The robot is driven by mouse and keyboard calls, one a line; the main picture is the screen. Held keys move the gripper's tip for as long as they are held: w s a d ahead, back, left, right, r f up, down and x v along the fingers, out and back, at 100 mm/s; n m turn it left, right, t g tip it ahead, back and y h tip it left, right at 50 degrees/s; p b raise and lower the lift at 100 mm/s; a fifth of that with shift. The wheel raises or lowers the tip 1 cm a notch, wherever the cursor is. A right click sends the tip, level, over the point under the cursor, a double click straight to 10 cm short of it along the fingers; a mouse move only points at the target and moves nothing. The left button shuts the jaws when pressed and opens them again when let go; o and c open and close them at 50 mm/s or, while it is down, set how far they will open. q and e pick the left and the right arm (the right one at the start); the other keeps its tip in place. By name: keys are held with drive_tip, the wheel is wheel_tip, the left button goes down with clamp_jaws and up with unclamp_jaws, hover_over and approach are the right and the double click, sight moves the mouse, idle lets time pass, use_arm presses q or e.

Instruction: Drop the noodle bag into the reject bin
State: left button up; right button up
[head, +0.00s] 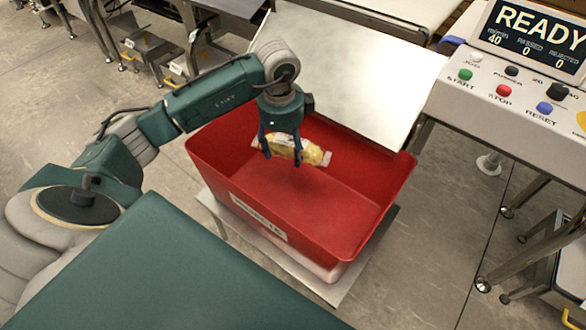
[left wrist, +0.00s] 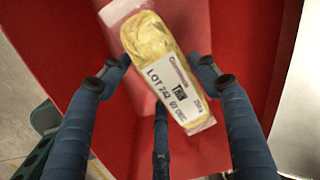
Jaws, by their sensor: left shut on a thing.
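The noodle bag (head: 294,149) is a small clear pack with yellow contents. In the left wrist view the noodle bag (left wrist: 152,45) shows a white label with "LOT 242" print and lies tilted between the fingers. My left gripper (head: 281,155) points down and is shut on the bag, holding it over the reject bin. The reject bin (head: 247,206) is a red, open-topped rectangular box with a white label on its front wall. Its visible floor is bare. The bin's red inside (left wrist: 60,25) fills much of the left wrist view. My right gripper is not in view.
A sloping metal chute (head: 360,75) meets the bin's back edge. A control panel (head: 510,90) with coloured buttons and a "READY" display (head: 537,30) stands at the right. The bin rests on a pale low stand (head: 345,285).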

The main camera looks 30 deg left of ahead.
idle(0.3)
use_arm(q)
drive_tip(key=o, duration=1.5)
drive_tip(key=shift+c, duration=0.2)
wheel_tip(320, 180, up, 12)
drive_tip(key=s, duration=0.1)
drive_tip(key=shift+s+d, duration=0.15)
